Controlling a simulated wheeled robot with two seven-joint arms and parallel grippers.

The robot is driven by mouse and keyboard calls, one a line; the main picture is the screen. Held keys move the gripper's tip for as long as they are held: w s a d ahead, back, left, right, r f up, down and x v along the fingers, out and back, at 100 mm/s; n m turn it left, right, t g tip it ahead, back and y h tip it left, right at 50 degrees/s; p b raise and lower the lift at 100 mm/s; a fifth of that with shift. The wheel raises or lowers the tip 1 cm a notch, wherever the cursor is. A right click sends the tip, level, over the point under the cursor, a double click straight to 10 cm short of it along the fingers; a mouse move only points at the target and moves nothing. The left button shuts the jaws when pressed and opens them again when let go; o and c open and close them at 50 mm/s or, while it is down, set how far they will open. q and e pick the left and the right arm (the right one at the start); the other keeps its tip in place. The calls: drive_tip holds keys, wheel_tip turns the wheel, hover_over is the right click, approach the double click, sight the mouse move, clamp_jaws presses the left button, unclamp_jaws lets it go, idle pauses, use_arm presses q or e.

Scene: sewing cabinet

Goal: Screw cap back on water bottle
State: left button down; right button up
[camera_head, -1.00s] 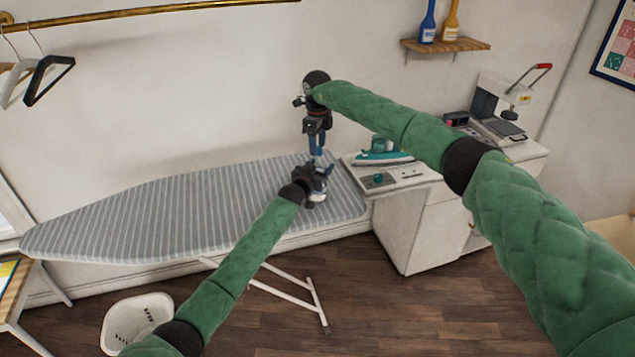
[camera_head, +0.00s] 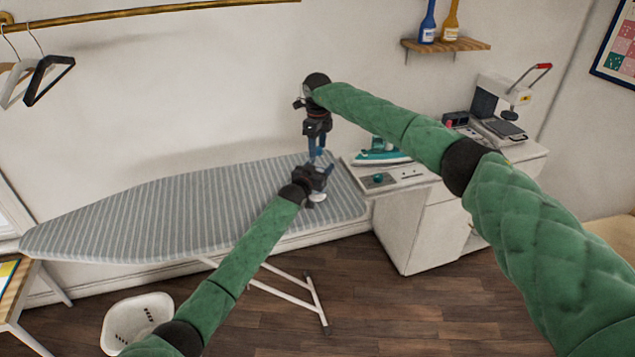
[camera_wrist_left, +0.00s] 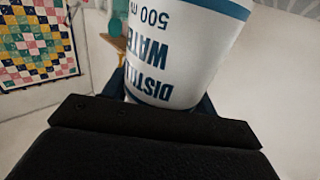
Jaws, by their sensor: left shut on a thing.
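The white water bottle (camera_wrist_left: 185,50) has blue bands and blue "DISTILLED WATER 500 ml" lettering. The left wrist view shows it close up between my left gripper's fingers. My left gripper (camera_head: 320,178) is shut on the bottle near the right end of the ironing board. In the head view, the white lower part of the bottle (camera_head: 317,198) shows just below the gripper. My right gripper (camera_head: 317,155) points down directly above the left gripper, its blue fingers close to the bottle's top. The cap cannot be made out, and the right fingers are too small to read.
The striped ironing board (camera_head: 180,215) stretches left, mostly clear. On the right, a white cabinet (camera_head: 420,225) carries a teal iron (camera_head: 382,152) and a white press (camera_head: 500,105). A wall shelf (camera_head: 446,46) holds two bottles. A white basket (camera_head: 137,320) stands on the floor.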

wheel_tip(320, 180, up, 12)
idle(0.8)
use_arm(q)
drive_tip(key=shift+c, duration=1.9)
unclamp_jaws()
use_arm(e)
drive_tip(key=shift+f, duration=0.1)
use_arm(q)
drive_tip(key=shift+s+a+f+b, duration=0.15)
drive_tip(key=shift+s+a+b, duration=0.15)
drive_tip(key=shift+s, duration=0.1)
drive_tip(key=b+v, duration=0.2)
drive_tip(key=v, duration=0.4)
drive_tip(key=shift+s+b, duration=0.3)
drive_tip(key=shift+s, duration=0.1)
use_arm(e)
drive_tip(key=shift+f, duration=1.55)
